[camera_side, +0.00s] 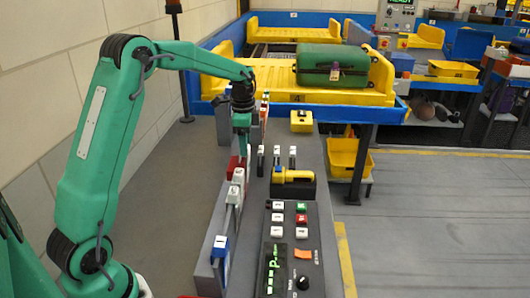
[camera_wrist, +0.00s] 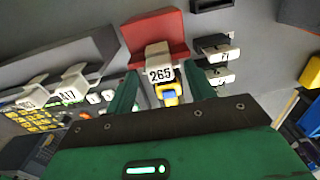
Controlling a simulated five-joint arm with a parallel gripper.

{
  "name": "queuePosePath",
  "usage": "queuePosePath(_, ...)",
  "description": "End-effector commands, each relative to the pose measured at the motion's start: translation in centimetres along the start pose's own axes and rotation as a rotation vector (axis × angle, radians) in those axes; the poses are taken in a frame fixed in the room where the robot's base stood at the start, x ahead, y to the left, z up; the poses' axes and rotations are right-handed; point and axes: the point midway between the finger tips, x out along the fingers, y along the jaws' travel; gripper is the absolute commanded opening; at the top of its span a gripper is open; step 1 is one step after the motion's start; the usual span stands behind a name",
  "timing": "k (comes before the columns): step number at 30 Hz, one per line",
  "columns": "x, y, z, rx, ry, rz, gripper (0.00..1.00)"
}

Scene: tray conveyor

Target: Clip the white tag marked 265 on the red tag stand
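The white tag marked 265 (camera_wrist: 159,73) sits at the front of the red tag stand (camera_wrist: 155,30) in the wrist view, apparently touching it. Whether it is clipped on cannot be told. My gripper (camera_wrist: 162,72) has its green fingers apart, one on each side of the tag, with a gap showing on both sides. In the side view my gripper (camera_side: 242,150) points down just above the red stand (camera_side: 232,166), which stands on the grey ledge. The number cannot be read there, and the fingers partly hide the place.
Other white tags (camera_wrist: 72,88) stand at left in the wrist view, and more tags on dark holders (camera_wrist: 217,54) at right. A green suitcase (camera_side: 332,65) lies on the yellow tray (camera_side: 275,92).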

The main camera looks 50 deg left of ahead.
Motion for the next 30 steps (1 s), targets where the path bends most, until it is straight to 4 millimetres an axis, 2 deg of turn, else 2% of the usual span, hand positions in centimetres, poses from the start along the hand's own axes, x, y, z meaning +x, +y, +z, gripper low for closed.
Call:
queuePosePath(11, -0.8, 0.0, 0.0, 0.0, 0.001, -0.002, 0.54)
queuePosePath(24, -6.0, -0.1, 0.0, 0.0, 0.001, -0.003, 0.54)
queuePosePath(30, -7.5, 0.0, 0.0, 0.0, 0.0, -0.001, 0.54)
